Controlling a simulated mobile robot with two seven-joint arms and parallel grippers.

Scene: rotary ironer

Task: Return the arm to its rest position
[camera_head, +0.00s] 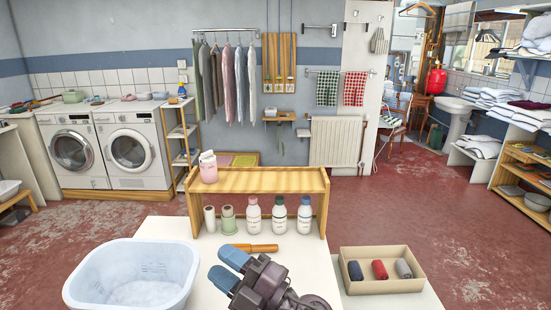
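My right gripper (229,267) is at the bottom centre, over the white table (180,229), with its blue-grey fingertips pointing left. Its two fingers are a little apart and nothing shows between them. Beyond its upper finger an orange-brown handled object (262,248) lies on the table; the gripper may hide part of it. My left gripper is not in view.
A pale blue tub (133,246) stands left of the gripper. A wooden shelf (262,180) with several bottles under it and a pink bottle (208,168) on top stands behind. A beige box (383,287) with rolled cloths is to the right.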

